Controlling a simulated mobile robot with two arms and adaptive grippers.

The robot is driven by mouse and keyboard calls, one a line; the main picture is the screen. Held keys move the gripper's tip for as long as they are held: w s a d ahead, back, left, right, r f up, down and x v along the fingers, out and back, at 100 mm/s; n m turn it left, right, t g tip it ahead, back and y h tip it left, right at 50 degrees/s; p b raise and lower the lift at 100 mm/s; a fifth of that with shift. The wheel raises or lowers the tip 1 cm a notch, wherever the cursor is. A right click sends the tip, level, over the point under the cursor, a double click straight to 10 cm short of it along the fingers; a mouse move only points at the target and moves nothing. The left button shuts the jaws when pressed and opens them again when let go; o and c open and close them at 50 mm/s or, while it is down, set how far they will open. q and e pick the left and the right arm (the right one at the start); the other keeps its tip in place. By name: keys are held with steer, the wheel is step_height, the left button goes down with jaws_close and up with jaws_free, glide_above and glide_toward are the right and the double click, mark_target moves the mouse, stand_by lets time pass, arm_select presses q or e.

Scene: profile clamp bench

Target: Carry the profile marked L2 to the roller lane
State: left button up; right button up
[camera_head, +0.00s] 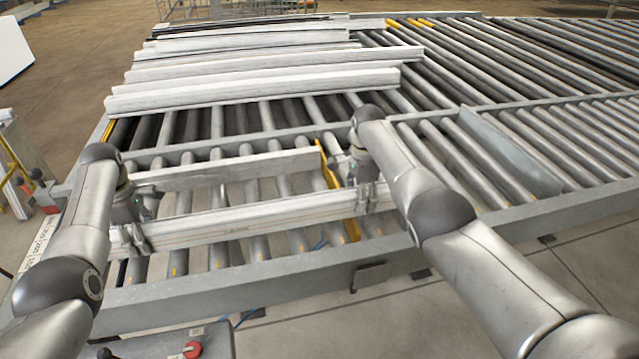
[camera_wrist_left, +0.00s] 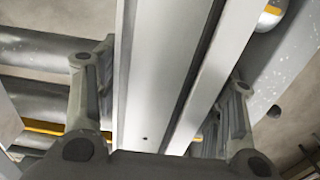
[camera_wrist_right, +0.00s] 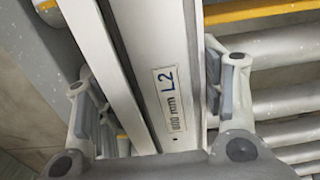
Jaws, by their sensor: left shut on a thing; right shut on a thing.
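The profile marked L2 (camera_head: 240,222) is a long white bar lying crosswise over the front roller lane (camera_head: 190,291) in the head view. Its L2 label shows in the right wrist view (camera_wrist_right: 172,95), and its channelled face shows in the left wrist view (camera_wrist_left: 150,70). My left gripper (camera_head: 130,238) is shut on its left end part. My right gripper (camera_head: 367,197) is shut on its right end part, with one finger on each side. I cannot tell whether the profile touches the rollers below it.
Several more white profiles (camera_head: 255,88) lie side by side on the rear rollers. A grey upright strip (camera_head: 240,170) stands just behind the held profile, and a grey plate (camera_head: 508,150) stands further right. The rear right rollers are clear.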

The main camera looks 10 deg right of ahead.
arm_select(q)
steer(key=shift+f+b, duration=0.6)
steer(key=shift+f, duration=0.05)
arm_select(e)
steer(key=shift+f, duration=0.65)
arm_select(q)
steer(key=o, duration=1.8)
steer(key=shift+s, duration=0.15)
arm_select(e)
steer(key=o, duration=1.8)
steer(key=shift+s, duration=0.15)
arm_select(q)
steer(key=shift+r, duration=0.15)
step_height(320, 180, up, 12)
steer(key=shift+f, duration=0.2)
arm_select(e)
steer(key=shift+r, duration=0.1)
step_height(320, 180, up, 12)
steer(key=shift+f, duration=0.1)
arm_select(q)
steer(key=shift+r, duration=0.1)
